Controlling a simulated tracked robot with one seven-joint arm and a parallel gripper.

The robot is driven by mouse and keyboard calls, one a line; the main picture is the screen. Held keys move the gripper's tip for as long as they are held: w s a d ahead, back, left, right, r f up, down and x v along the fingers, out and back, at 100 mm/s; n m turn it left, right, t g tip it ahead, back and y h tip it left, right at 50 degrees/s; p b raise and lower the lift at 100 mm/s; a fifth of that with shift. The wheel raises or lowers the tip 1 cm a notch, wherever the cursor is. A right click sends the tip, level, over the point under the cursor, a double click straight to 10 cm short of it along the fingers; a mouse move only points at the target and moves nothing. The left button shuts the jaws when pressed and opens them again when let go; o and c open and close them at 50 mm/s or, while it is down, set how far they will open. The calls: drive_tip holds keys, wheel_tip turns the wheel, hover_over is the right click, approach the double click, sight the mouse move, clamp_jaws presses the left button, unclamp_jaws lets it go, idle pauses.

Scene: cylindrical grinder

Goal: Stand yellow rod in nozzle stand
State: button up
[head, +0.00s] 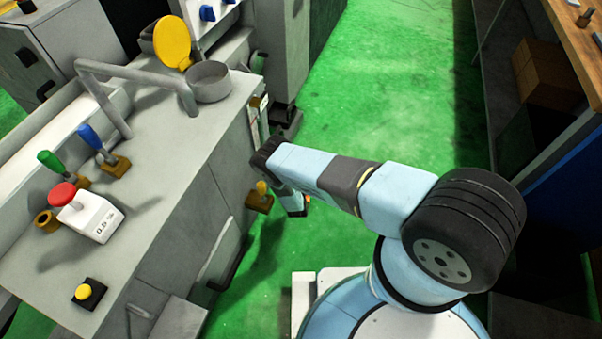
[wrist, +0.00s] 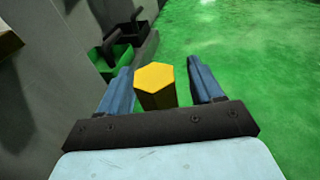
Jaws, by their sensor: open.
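The yellow rod (wrist: 154,84) shows in the wrist view as a six-sided end standing between the two blue fingers. A gap shows on each side of it. My gripper (wrist: 167,88) is open around it, not clamped. In the head view my gripper (head: 297,208) hangs low beside the machine's right side, and the rod is mostly hidden. On the machine top, a green-handled piece (head: 49,160) and a blue-handled piece (head: 90,137) stand in brown blocks. A brown ring-shaped holder (head: 45,221) looks empty; I cannot tell if it is the nozzle stand.
A white box with a red button (head: 92,215) and a black box with a yellow button (head: 87,292) sit on the machine top. A grey pipe (head: 140,72) and round cup (head: 209,82) stand behind. A yellow-and-brown fitting (head: 260,202) juts near my gripper.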

drive_tip(key=s+a+r, duration=0.1)
drive_tip(key=s+r, duration=0.1)
drive_tip(key=s, duration=1.1)
drive_tip(key=shift+s, duration=0.2)
drive_tip(key=shift+a, duration=0.1)
